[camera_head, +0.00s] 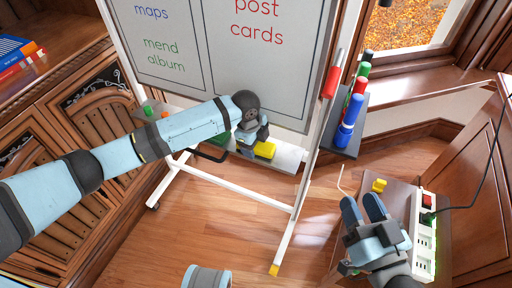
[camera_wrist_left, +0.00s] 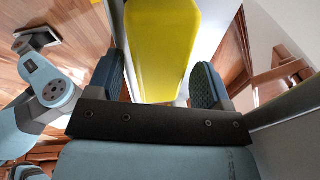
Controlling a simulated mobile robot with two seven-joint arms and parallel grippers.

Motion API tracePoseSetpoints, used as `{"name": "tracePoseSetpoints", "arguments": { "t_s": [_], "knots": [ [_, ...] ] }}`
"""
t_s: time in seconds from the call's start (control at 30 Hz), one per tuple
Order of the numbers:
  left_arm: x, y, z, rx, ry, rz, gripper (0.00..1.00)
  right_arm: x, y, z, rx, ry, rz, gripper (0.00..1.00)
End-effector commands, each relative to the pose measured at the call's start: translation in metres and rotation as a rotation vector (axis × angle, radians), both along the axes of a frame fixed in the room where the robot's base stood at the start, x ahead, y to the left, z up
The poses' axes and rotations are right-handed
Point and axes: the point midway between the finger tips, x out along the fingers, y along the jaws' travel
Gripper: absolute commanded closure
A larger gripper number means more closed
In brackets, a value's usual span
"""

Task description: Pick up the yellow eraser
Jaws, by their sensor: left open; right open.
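The yellow eraser (camera_head: 265,150) sits on the whiteboard's tray below the board. My left gripper (camera_head: 254,146) is right at it, at its left end. In the left wrist view the eraser (camera_wrist_left: 162,45) lies ahead, lined up between the two fingers of my open left gripper (camera_wrist_left: 160,82). The eraser nearly fills the gap, and I cannot tell whether a finger touches it. My right gripper (camera_head: 362,204) is open and empty, low at the right, away from the eraser.
The whiteboard (camera_head: 215,60) stands on a white frame. A side holder (camera_head: 347,138) carries several markers, with a red one (camera_head: 332,80) on the frame. A small yellow object (camera_head: 379,185) and a power strip (camera_head: 426,235) lie near my right gripper. Wooden cabinets (camera_head: 80,130) stand left.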

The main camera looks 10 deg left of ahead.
Motion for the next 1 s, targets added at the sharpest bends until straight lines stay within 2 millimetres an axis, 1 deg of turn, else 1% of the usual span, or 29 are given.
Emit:
{"name": "tracePoseSetpoints", "arguments": {
  "t_s": [0.03,0.07,0.1,0.17,0.2,0.23,0.57,0.6,0.77,0.83,0.9,0.93,0.97,1.0],
  "knots": [
    [0.000,0.000,0.000,0.000,0.000,0.000,0.27,0.000,0.000,0.000,0.000,0.001,0.000,0.57],
    [0.000,0.000,0.000,0.000,0.000,0.000,0.34,0.000,0.000,0.000,0.000,0.001,0.000,0.57],
    [0.000,0.000,0.000,0.000,0.000,0.000,0.43,0.000,0.000,0.000,0.000,0.001,0.000,0.57],
    [0.000,0.000,0.000,0.000,0.000,0.000,0.57,0.000,0.000,0.000,0.000,0.001,0.000,0.57],
    [0.000,0.000,0.000,0.000,0.000,0.000,0.66,0.000,0.000,0.000,-0.001,0.000,0.000,0.57],
    [0.000,0.000,0.000,0.000,0.000,0.000,0.71,0.000,0.000,0.000,-0.001,0.000,0.000,0.57],
    [0.000,0.000,0.002,0.000,0.000,0.000,0.71,0.000,0.000,0.000,-0.004,0.002,-0.001,0.57],
    [0.000,0.000,0.004,0.000,0.000,0.000,0.75,0.000,-0.001,0.001,-0.006,0.003,-0.001,0.57],
    [0.000,0.000,0.018,-0.001,-0.002,-0.001,0.76,0.002,-0.003,-0.001,-0.032,0.032,-0.006,0.57],
    [0.000,0.000,0.027,-0.001,-0.002,-0.001,0.76,0.001,-0.005,-0.006,-0.051,0.060,-0.012,0.57],
    [0.001,0.000,0.038,-0.001,-0.002,-0.001,0.76,-0.002,-0.010,-0.028,-0.079,0.137,-0.030,0.57],
    [0.001,0.000,0.043,-0.001,-0.002,-0.001,0.76,-0.003,-0.012,-0.033,-0.090,0.157,-0.034,0.57],
    [-0.008,0.002,0.037,0.002,0.002,-0.002,0.76,-0.003,-0.013,-0.036,-0.095,0.165,-0.036,0.57],
    [-0.016,0.004,0.037,0.002,0.002,-0.001,0.76,-0.004,-0.014,-0.039,-0.105,0.179,-0.038,0.57]
  ]
}}
